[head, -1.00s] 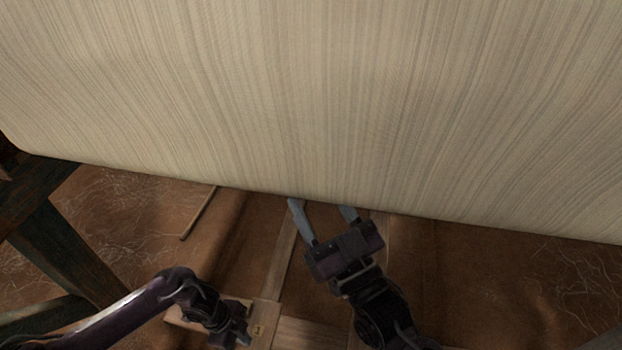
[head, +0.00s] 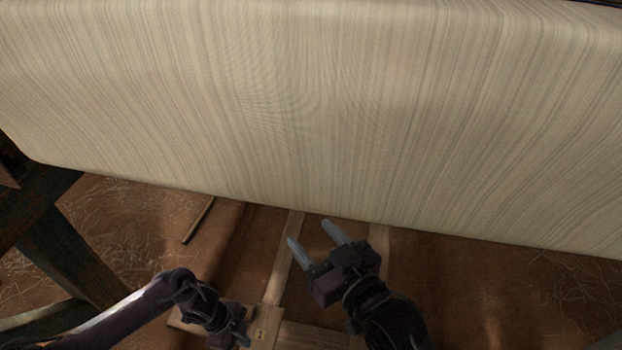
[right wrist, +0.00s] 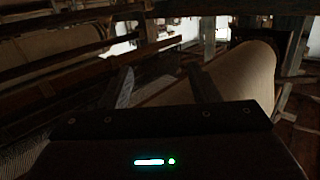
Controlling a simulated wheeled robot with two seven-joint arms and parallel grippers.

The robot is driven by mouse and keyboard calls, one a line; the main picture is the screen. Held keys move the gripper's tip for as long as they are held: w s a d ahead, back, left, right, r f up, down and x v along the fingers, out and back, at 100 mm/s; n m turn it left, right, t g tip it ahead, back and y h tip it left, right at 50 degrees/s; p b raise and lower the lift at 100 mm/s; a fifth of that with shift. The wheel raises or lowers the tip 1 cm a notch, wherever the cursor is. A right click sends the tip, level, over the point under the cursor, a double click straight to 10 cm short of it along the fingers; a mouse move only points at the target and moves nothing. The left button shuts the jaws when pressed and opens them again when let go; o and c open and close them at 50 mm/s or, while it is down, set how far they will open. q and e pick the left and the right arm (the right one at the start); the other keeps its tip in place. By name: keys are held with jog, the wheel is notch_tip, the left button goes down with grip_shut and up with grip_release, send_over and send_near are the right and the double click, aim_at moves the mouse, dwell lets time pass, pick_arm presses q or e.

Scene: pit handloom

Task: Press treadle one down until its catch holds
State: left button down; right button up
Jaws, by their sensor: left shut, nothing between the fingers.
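Treadle one (head: 283,262) is a narrow wooden bar in the head view. It runs from under the cloth's lower edge to a pale wooden block marked 1 (head: 262,334) near the bottom of the picture. My left gripper (head: 243,338) is shut and empty, just left of this block and overlapping it in the picture. I cannot tell whether it touches the treadle. My right gripper (head: 310,233) is open and empty, its fingers apart just below the cloth edge, right of treadle one. No catch can be made out, and the treadle's height is unclear.
A broad striped warp sheet (head: 310,110) fills the upper head view and hides the treadles' far ends. A second wooden bar (head: 380,240) lies right of my right gripper. Dark frame timbers (head: 65,240) stand at left. A thin stick (head: 198,220) lies on the brown floor.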

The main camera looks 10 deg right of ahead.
jog(key=s+d+f+g+h+p, duration=0.3)
jog(key=s+f+g, duration=0.7)
jog(key=f, duration=0.6)
jog(key=shift+s+d+f+h, duration=0.3)
jog(key=shift+s+d+h, duration=0.1)
jog(key=shift+s, duration=0.5)
